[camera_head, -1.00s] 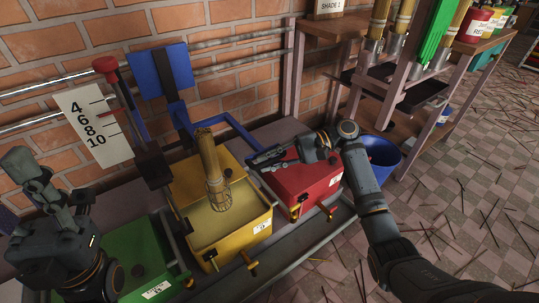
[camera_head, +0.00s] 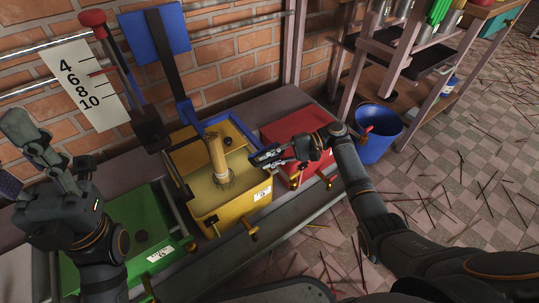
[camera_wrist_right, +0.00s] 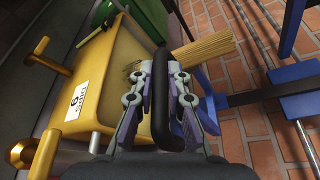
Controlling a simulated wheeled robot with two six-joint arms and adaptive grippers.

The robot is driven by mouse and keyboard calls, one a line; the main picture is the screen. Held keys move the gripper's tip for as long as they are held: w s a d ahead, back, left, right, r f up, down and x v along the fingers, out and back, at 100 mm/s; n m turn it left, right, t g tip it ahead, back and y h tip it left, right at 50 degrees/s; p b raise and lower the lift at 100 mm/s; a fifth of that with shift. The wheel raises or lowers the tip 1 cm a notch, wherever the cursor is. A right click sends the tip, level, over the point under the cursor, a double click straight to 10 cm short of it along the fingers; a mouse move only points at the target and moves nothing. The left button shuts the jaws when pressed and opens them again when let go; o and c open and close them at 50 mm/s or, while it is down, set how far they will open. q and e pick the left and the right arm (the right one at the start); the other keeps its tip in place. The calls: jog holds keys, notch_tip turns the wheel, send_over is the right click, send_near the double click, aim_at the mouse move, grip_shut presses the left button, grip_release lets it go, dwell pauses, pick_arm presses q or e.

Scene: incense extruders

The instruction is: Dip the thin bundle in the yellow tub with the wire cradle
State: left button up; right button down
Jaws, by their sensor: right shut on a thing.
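The yellow tub (camera_head: 214,205) stands between the green tub and the red tub. The thin tan bundle (camera_head: 217,157) stands nearly upright in it, its lower end in the pale contents. A wire ring of the cradle (camera_head: 224,181) shows around the bundle's foot; the rest of the cradle is hidden. In the right wrist view the bundle (camera_wrist_right: 205,55) sticks out beyond the tub (camera_wrist_right: 105,75). My right gripper (camera_head: 254,157) is at the tub's right side. Its fingers are shut on a black handle (camera_wrist_right: 160,118). My left gripper (camera_head: 45,140) is at the far left, its fingers unclear.
The green tub (camera_head: 110,225) is left and the red tub (camera_head: 287,132) right, close to my right gripper. A blue bucket (camera_head: 377,140) stands on the floor by a wooden rack. A numbered scale board (camera_head: 80,88) and a red-knobbed lever (camera_head: 92,18) stand behind.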

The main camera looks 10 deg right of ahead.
jog(key=shift+s+f, duration=0.1)
jog(key=shift+f, duration=0.25)
jog(key=c, duration=1.3)
grip_release()
jog(key=shift+c, duration=0.2)
jog(key=v, duration=1.2)
